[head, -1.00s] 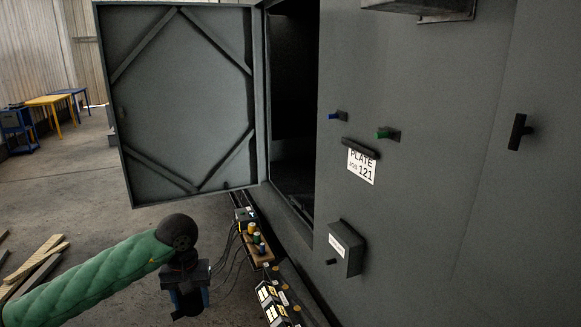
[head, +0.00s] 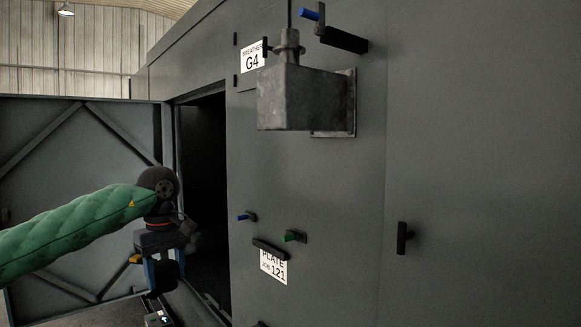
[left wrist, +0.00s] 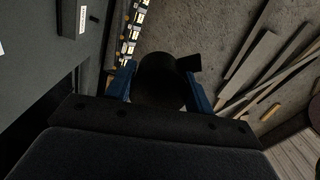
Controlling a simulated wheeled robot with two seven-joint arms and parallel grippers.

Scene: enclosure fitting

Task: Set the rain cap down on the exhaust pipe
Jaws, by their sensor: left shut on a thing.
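My left gripper (head: 164,280) hangs at lower left in the head view, in front of the open enclosure doorway. Its blue fingers are shut on a dark, round, cup-like piece with a side tab, apparently the rain cap (left wrist: 162,78). A grey metal box (head: 300,98) sticks out of the wall, with an upright pipe stub (head: 289,45) on top beside a BREATHER G4 label. I cannot tell whether this stub is the exhaust pipe. The gripper is well below and left of it. My right gripper is not in view.
The enclosure door (head: 70,190) stands open at left. Loose planks (left wrist: 262,75) lie on the floor.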

